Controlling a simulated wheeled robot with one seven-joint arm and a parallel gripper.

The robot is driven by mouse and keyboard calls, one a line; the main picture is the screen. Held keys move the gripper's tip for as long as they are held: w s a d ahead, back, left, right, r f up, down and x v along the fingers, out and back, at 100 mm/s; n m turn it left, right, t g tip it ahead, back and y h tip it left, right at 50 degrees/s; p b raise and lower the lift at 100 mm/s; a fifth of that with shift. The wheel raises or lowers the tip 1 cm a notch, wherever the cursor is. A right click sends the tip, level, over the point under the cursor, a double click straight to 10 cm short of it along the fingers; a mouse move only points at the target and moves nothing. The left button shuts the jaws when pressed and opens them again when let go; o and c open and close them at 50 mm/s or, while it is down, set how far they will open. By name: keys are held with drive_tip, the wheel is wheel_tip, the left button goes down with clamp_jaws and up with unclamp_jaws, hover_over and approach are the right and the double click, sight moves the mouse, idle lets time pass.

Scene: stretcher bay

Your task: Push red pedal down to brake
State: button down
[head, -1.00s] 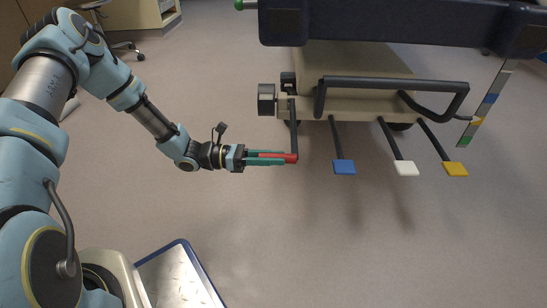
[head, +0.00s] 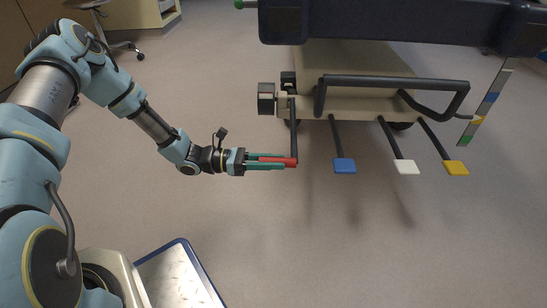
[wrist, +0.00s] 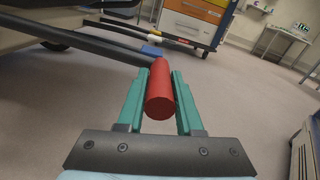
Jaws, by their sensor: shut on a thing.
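The red pedal (head: 291,161) is at the left end of the stretcher's foot side, at the lower end of a dark lever (head: 294,130). In the wrist view the red pedal (wrist: 160,92) is a rounded red bar lying between the two green fingers. My gripper (head: 284,162) reaches in from the left and is shut on it. It also shows in the wrist view (wrist: 159,98), with a finger on each side of the red bar. The fingers hide part of the pedal in the head view.
A blue pedal (head: 344,166), a white pedal (head: 406,167) and a yellow pedal (head: 456,168) hang to the right on dark levers. A black bar (head: 392,83) runs above them. In the wrist view a drawer cart (wrist: 195,22) stands behind. The floor below is clear.

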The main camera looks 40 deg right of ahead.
wheel_tip(320, 180, down, 12)
drive_tip(key=w+d+m+b, duration=0.1)
drive_tip(key=w+m+b, duration=0.1)
drive_tip(key=m+b, duration=0.1)
drive_tip(key=shift+w+d+r+m+b, duration=0.25)
drive_tip(key=shift+d+m+b, duration=0.15)
drive_tip(key=shift+m, duration=0.4)
drive_tip(key=c, duration=0.9)
unclamp_jaws()
drive_tip(key=shift+f, duration=0.1)
drive_tip(key=o, duration=0.3)
drive_tip(key=shift+s, duration=0.1)
drive_tip(key=shift+r, duration=0.2)
drive_tip(key=p+v, duration=0.3)
drive_tip(key=v, duration=0.8)
drive_tip(key=shift+p, duration=0.3)
